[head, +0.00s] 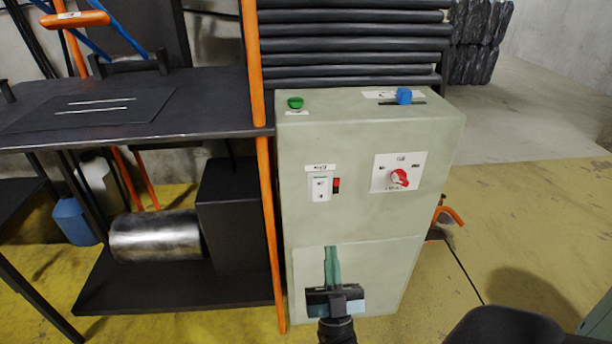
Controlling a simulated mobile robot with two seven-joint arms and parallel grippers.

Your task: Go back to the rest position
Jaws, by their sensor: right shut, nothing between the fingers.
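My right gripper (330,250) shows at the bottom centre of the head view, in front of the lower panel of a pale green control cabinet (430,130). Its teal fingers point up in the picture and are together, with nothing between them. I cannot tell how far they are from the panel. My left gripper is not in view. The cabinet has a green button (295,102) and a blue slider knob (404,95) on top. A red rotary knob (399,177) and a small red switch (336,185) are on its front.
A dark workbench (190,105) with an orange post (265,200) adjoins the cabinet on the left. A metal cylinder (155,236) and black box (228,215) sit on its lower shelf. Black rolls (350,45) are stacked behind. Yellow floor (530,225) at right looks mostly open.

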